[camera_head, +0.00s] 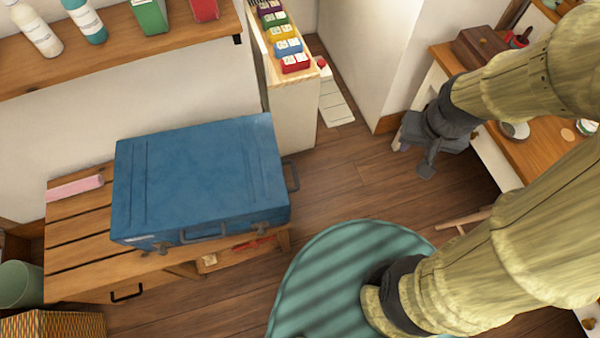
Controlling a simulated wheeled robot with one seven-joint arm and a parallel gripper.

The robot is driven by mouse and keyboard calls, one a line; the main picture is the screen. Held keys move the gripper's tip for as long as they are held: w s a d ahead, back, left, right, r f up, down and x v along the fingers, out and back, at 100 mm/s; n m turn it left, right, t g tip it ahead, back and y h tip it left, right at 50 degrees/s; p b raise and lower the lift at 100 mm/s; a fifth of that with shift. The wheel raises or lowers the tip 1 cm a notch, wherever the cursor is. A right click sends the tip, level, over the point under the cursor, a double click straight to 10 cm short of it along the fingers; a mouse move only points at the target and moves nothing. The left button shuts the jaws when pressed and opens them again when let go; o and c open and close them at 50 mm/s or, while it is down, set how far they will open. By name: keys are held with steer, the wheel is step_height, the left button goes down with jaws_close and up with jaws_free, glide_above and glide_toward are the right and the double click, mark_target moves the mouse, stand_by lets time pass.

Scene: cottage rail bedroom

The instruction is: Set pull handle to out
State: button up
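A blue suitcase (200,180) lies flat on a slatted wooden bench (75,235). A dark handle (293,176) stands out from the suitcase's right end. Another dark carry handle (205,234) is on its front side, between latches. A black handle (127,293) also shows at the bench's front edge. I cannot tell which of these is the pull handle. My gripper (425,155) is dark grey and hangs at the upper right, well apart from the suitcase and its handles. Its fingers are too small and seen too steeply to tell whether they are open.
A wall shelf (120,52) with bottles and boxes runs above the bench. A narrow rack of coloured boxes (283,85) stands behind the suitcase. A wooden desk (535,155) is at right. A round green rug (325,285) and bare floor lie between suitcase and arm.

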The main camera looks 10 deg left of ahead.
mark_target(295, 173)
steer(key=w+a+f+n+g+y+b, duration=0.15)
steer(key=f+b, duration=0.45)
steer(key=f, duration=0.6)
steer(key=w+a+f+g+y+b, duration=0.1)
steer(key=a+f+g+y+b, duration=0.35)
steer(key=f, duration=0.85)
steer(key=w+a+f+n+b, duration=0.1)
steer(key=w+f+b, duration=0.1)
steer(key=f+b, duration=0.8)
steer(key=w+a+f+t+y+b, duration=0.1)
steer(key=w+a+f+y+b, duration=0.1)
steer(key=w+f+y+b, duration=0.2)
steer(key=w+a+f+m+t+y+b, duration=0.1)
steer(key=w+a+f+y+b, duration=0.2)
steer(key=f+y+b, duration=0.3)
step_height(295, 173, down, 5)
steer(key=shift+w+r+t+b, duration=0.1)
steer(key=shift+w+t+b, duration=0.3)
steer(key=shift+w, duration=0.5)
steer(key=shift+a, duration=0.15)
steer(key=a+f+b, duration=0.1)
steer(key=a, duration=0.4)
steer(key=a+f, duration=0.1)
steer(key=a, duration=0.5)
steer(key=a+f+b, duration=0.1)
steer(key=a, duration=0.5)
steer(key=shift+s+f+b, duration=0.1)
steer(key=shift+s+b, duration=0.2)
steer(key=shift+b, duration=0.05)
